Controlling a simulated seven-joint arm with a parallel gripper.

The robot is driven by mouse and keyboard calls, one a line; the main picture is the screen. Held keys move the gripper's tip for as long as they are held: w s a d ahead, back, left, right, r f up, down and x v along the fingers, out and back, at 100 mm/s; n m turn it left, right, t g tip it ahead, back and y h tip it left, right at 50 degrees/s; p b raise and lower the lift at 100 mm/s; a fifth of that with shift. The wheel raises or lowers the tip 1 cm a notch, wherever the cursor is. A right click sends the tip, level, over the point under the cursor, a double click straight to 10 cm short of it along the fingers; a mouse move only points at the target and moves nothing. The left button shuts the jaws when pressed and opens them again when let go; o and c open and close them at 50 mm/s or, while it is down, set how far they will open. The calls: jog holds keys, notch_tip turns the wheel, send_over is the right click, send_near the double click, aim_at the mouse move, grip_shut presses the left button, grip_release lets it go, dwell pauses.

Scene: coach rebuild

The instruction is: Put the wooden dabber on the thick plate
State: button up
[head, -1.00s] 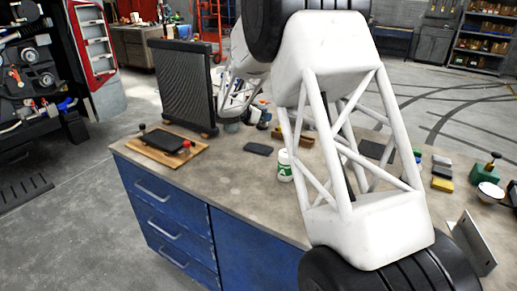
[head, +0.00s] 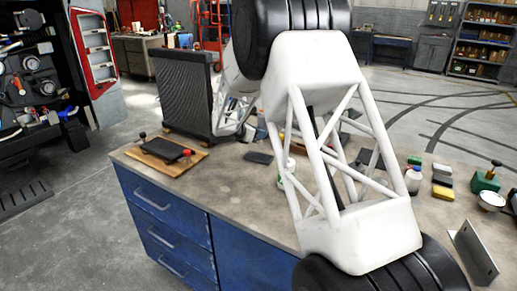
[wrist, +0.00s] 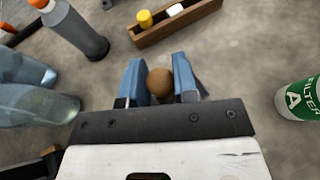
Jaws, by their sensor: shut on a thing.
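The wooden dabber, a round brown knob (wrist: 160,82), sits between the blue fingers of my gripper (wrist: 160,84) in the wrist view. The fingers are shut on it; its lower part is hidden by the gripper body. My gripper is hidden behind my arm in the head view. A small dark flat plate (head: 258,158) lies on the bench left of my arm, and another dark plate (head: 368,160) shows partly behind my arm. I cannot tell which one is the thick plate.
A wooden holder (wrist: 178,26) and a bottle with an orange cap (wrist: 76,30) are ahead of my gripper. A green and white can (wrist: 300,98) stands to its right. A board (head: 190,164), a radiator (head: 184,95) and clutter at right surround a clear bench front (head: 220,190).

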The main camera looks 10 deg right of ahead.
jog(key=shift+f, duration=1.25)
jog(key=shift+f, duration=1.85)
jog(key=shift+f, duration=0.2)
jog(key=o, duration=0.9)
jog(key=shift+r, duration=0.25)
jog(key=v, duration=1.2)
jog(key=shift+f, duration=0.1)
